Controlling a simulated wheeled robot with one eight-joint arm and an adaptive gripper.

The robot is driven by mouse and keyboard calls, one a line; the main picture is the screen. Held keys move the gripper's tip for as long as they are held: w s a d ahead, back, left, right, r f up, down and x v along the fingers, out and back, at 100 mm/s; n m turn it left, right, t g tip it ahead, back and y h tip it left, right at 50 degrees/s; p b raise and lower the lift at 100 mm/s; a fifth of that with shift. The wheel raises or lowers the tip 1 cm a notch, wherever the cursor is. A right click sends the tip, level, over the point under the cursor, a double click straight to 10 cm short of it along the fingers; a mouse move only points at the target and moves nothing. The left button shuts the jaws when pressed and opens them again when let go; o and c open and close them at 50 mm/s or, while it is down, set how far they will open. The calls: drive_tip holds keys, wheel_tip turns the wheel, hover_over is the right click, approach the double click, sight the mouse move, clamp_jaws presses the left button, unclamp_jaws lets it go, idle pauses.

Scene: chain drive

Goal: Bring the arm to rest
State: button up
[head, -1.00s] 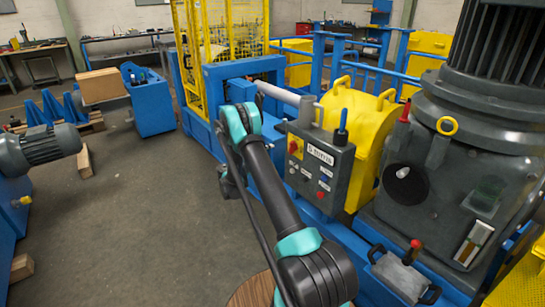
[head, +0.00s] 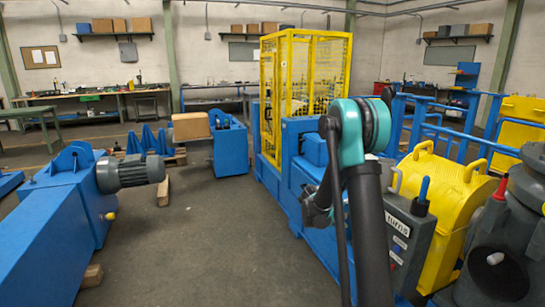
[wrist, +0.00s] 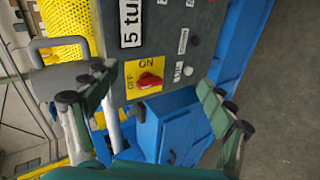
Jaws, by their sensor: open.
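My arm (head: 360,140) rises at the right of centre in the head view, its upper joint bent in front of the blue machine frame. My gripper (wrist: 155,88) is open and empty in the wrist view, one finger at each side of the picture. Between and beyond the fingers is a grey control panel (wrist: 178,40) with a red rotary switch (wrist: 150,80) on a yellow ON/OFF plate. I cannot tell the distance from the fingers to the panel. In the head view the panel (head: 412,238) is partly hidden behind my arm.
A yellow guard (head: 440,205) and a grey machine (head: 505,250) stand at the right. A yellow mesh cage (head: 305,85) is behind my arm. A grey motor (head: 132,173) on a blue frame (head: 62,225) stands at the left. Open floor (head: 200,250) lies between.

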drive_tip(key=s+a+m+y, duration=0.1)
drive_tip(key=s+a+y, duration=0.2)
drive_tip(key=s, duration=0.8)
drive_tip(key=s+a+f+m+y, duration=0.1)
drive_tip(key=s+a+y, duration=0.3)
drive_tip(key=s, duration=0.8)
drive_tip(key=s+a+y, duration=0.3)
drive_tip(key=s+a, duration=0.4)
drive_tip(key=s, duration=0.5)
drive_tip(key=shift+f+m, duration=0.2)
drive_tip(key=shift+m, duration=0.2)
drive_tip(key=shift+d, duration=0.1)
